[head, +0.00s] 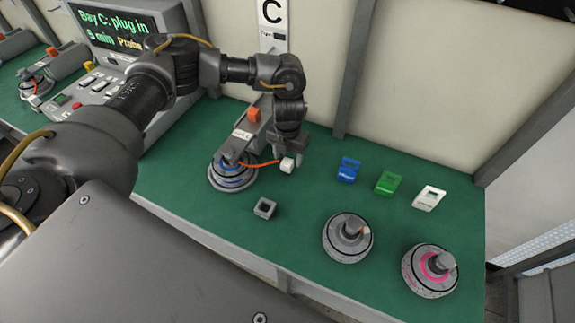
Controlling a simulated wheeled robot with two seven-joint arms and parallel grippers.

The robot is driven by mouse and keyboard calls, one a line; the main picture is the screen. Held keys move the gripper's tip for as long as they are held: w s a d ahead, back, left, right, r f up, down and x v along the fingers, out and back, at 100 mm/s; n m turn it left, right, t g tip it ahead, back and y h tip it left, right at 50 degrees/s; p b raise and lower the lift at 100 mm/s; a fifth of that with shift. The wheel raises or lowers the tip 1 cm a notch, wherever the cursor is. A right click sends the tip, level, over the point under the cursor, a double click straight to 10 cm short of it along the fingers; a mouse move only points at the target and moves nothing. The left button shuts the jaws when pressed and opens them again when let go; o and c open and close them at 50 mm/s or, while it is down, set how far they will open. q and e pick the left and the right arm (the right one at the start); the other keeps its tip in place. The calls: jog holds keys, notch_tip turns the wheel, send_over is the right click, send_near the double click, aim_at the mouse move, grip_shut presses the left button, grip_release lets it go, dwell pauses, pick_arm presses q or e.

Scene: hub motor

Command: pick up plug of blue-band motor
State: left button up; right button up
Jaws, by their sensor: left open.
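The blue-band motor (224,183) sits on the green bench under a grey holder arm, left of the middle. An orange cable (262,164) runs from it to the right and ends in a small white plug (288,164). My left gripper (287,150) points down right over the plug, with its jaws open. The plug shows just below the fingers; whether they stand on both sides of it cannot be told. My right gripper is not in view.
A small grey square socket (265,208) stands in front of the motor. Blue (348,169), green (388,183) and white (429,198) clips stand to the right. Two more motors, one plain (347,238) and one pink-marked (430,271), stand at the front right. A console (120,30) stands back left.

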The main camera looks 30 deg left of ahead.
aim_at(287, 162)
pick_arm(q)
jog(key=shift+s+f+p, duration=0.15)
jog(key=shift+f+p, duration=0.2)
jog(key=shift+f, duration=0.05)
notch_tip(287, 162, down, 4)
jog(key=shift+a+r+p, duration=0.1)
jog(key=shift+r+p, duration=0.05)
jog(key=shift+p, duration=0.4)
jog(key=shift+f, duration=0.3)
jog(key=shift+c, duration=0.3)
jog(key=c, duration=1.1)
jog(key=shift+c, duration=0.3)
